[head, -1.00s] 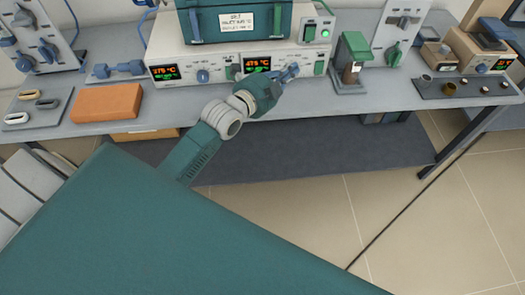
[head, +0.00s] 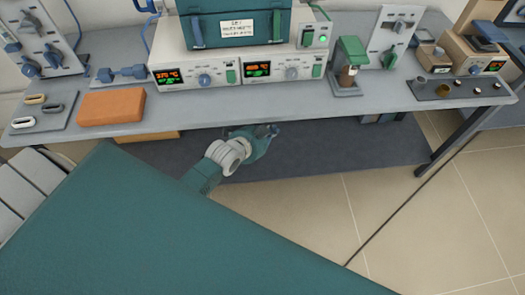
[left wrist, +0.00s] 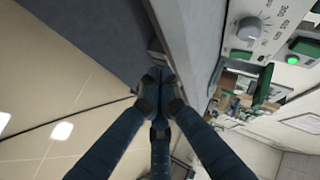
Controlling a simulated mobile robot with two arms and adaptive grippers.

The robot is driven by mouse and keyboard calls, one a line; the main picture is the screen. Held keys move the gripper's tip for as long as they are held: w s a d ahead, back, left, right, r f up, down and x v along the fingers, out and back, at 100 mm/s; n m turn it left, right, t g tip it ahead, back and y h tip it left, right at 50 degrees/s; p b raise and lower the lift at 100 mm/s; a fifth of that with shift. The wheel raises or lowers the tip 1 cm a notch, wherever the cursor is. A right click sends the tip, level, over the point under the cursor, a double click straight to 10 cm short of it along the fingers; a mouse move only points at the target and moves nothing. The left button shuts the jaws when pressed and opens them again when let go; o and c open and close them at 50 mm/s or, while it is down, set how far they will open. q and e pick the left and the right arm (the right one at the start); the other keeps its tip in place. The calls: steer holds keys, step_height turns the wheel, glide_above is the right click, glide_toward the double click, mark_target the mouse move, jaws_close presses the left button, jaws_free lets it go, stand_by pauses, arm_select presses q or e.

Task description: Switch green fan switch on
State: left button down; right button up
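A white controller unit (head: 212,74) under the teal furnace carries green switches. One green switch (head: 231,76) is left of the right display and another (head: 317,70) is at the right end. A third green switch (head: 307,37) is beside a lit green lamp (head: 322,39). No fan label is readable. In the left wrist view a green switch (left wrist: 263,85) stands out from the panel, with the lit lamp (left wrist: 292,60) beyond it. My left gripper (head: 270,131) is empty, in front of and below the table edge; its fingertips are together in the left wrist view (left wrist: 161,88). My right gripper is out of view.
The grey table (head: 200,112) holds an orange block (head: 111,107), a small green-topped device (head: 349,62) and a switch panel (head: 389,38). The table's front edge is between my left gripper and the controllers. The floor in front is clear.

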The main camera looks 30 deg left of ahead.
arm_select(q)
steer(key=s+f+n+g+p, duration=0.1)
steer(key=s+f, duration=0.4)
steer(key=f, duration=0.2)
steer(key=shift+a+n+g+p, duration=0.3)
steer(key=shift+a+n, duration=0.1)
steer(key=shift+a, duration=0.05)
